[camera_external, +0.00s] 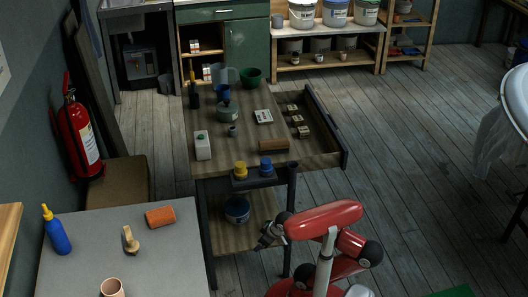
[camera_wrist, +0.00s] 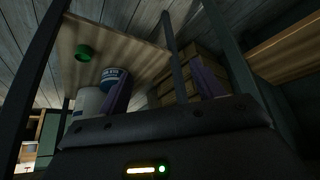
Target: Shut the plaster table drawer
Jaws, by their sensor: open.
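The plaster table (camera_external: 222,150) has a wooden top and dark legs. Its drawer (camera_external: 337,135) stands pulled out on the right side, with its dark front panel facing right and several small items inside. My gripper (camera_external: 265,240) is in front of the table's near right leg, lower than the tabletop and apart from the drawer front. In the wrist view my gripper (camera_wrist: 161,92) shows two purple fingers spread apart with nothing clearly held between them. The drawer cannot be clearly made out in the wrist view.
A grey table (camera_external: 100,240) with a blue bottle (camera_external: 57,232) stands at the near left. A tub (camera_external: 237,210) sits on the plaster table's lower shelf. Pots, a white bottle and a wooden block stand on top. The floor (camera_external: 385,150) right of the drawer is clear.

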